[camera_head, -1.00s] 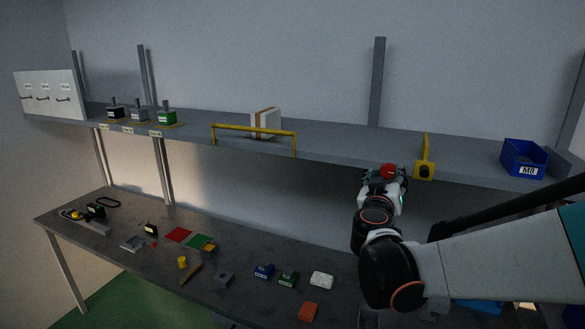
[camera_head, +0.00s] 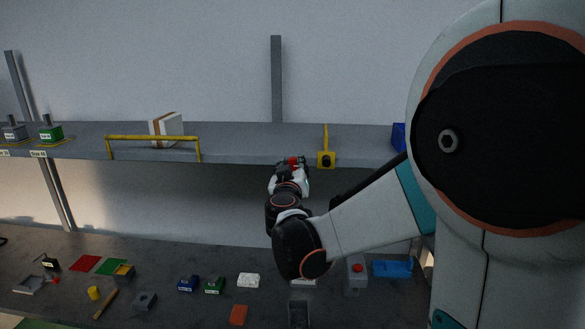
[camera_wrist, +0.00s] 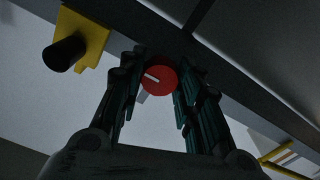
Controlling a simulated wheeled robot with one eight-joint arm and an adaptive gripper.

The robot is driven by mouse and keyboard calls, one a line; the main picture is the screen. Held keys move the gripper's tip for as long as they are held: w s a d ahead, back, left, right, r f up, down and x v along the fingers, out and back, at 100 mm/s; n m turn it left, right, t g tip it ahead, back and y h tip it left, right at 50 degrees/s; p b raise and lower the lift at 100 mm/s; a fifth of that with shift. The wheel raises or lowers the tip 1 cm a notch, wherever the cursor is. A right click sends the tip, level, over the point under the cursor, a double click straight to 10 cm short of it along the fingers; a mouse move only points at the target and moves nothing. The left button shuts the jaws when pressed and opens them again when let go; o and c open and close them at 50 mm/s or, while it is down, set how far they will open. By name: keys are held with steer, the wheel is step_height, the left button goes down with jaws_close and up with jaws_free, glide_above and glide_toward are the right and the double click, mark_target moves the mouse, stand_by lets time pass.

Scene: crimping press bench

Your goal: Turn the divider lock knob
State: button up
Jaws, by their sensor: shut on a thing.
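A round red knob (camera_wrist: 156,82) with a white line sits by the shelf's front edge, its line slanting in the wrist view. My gripper (camera_wrist: 160,88) has a dark finger on each side of it and is shut on it. In the head view the red knob (camera_head: 293,160) shows just above my gripper (camera_head: 291,168), mostly hidden by it. A yellow divider (camera_head: 326,140) stands on the shelf just right of my gripper, with a black knob (camera_head: 326,161) on its front. In the wrist view that black knob (camera_wrist: 64,54) is at upper left, apart from the fingers.
The grey shelf (camera_head: 240,150) runs above the bench, with a yellow rail (camera_head: 150,138) and a white box (camera_head: 166,124) to the left. A blue bin (camera_head: 398,136) is partly hidden by my arm. The bench (camera_head: 180,260) below holds several small parts.

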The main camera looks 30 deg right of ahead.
steer(key=shift+n, duration=0.4)
steer(key=n+b, duration=0.2)
steer(key=n, duration=0.2)
steer(key=shift+n, duration=0.4)
steer(key=n+b, duration=0.2)
steer(key=n, duration=0.3)
steer(key=n+b, duration=0.1)
steer(key=n, duration=0.4)
steer(key=shift+n, duration=0.4)
steer(key=n+b, duration=0.1)
steer(key=n, duration=0.4)
steer(key=shift+n, duration=0.3)
steer(key=o, duration=1)
steer(key=shift+o, duration=0.2)
